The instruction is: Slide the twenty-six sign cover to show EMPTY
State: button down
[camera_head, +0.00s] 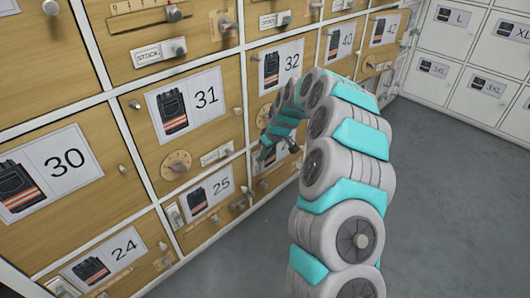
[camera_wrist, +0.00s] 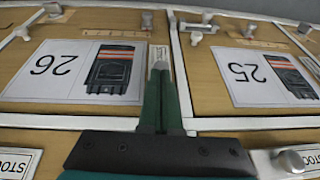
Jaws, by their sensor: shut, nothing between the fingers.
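In the wrist view, which shows the doors upside down, the twenty-six door (camera_wrist: 30,98) is on the left, with its number and a dark striped garment picture. A small upright sign (camera_wrist: 160,50) with lettering sits at this door's edge beside the white divider; its word is too small to read surely. A pale knob (camera_wrist: 147,19) stands just above it in the picture. My gripper (camera_wrist: 159,68) is shut and empty, its green fingers overlapping the sign's lower part in the picture. Contact cannot be told.
The twenty-five door (camera_wrist: 215,103) is to the right, with small knobs (camera_wrist: 249,30) near its picture. STOCK signs (camera_wrist: 16,160) and a round knob (camera_wrist: 291,160) are at the wrist view's bottom. White lockers (camera_head: 470,60) stand at the right. Grey floor (camera_head: 440,190) is clear.

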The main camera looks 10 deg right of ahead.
notch_tip(320, 180, down, 6)
jog(key=b, duration=0.2)
jog(key=shift+f, duration=0.15)
dwell(0.4)
jog(key=w+v, duration=0.1)
jog(key=v, duration=1.3)
jog(key=shift+p, duration=0.45)
jog(key=shift+s+r, duration=0.1)
jog(key=shift+r, duration=0.1)
